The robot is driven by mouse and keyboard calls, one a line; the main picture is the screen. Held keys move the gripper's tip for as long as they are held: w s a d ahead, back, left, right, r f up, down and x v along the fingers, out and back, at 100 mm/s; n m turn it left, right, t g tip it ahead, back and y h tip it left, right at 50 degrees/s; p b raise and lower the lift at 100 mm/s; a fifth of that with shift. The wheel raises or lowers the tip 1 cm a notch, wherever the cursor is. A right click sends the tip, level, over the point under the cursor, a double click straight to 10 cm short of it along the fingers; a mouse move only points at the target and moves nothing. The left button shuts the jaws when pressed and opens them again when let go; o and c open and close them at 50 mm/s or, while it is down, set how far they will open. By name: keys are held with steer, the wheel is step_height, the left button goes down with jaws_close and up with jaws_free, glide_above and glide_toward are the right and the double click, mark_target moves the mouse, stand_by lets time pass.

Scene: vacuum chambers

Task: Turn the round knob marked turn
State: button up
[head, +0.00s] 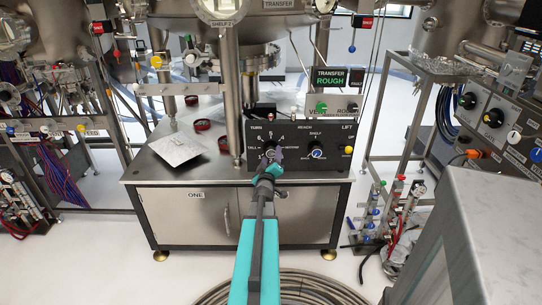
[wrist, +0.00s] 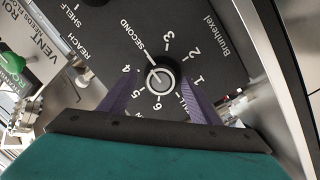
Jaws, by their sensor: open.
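The round knob under the label TURN sits on the left of a black control panel (head: 315,150). It shows in the wrist view as a dark knob with a pale ring (wrist: 160,80), among the numbers 1 to 6. My gripper (head: 274,156) reaches it from the front. In the wrist view its two purple fingers (wrist: 159,82) are spread, one on each side of the knob. I cannot tell whether they touch it. In the head view the gripper hides part of the knob, and in the wrist view the TURN label is mostly hidden.
A second knob (head: 316,151) with a blue mark, under REACH and SHELF, is to the right. A yellow button (head: 348,150) is below LIFT. The panel stands on a metal cabinet (head: 180,210) with a flat plate (head: 178,149) and red-rimmed dishes on top.

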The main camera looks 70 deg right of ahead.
steer(key=shift+x, duration=1.2)
steer(key=c, duration=1)
steer(key=shift+a, duration=0.2)
steer(key=shift+d+r, duration=0.1)
steer(key=shift+d, duration=0.15)
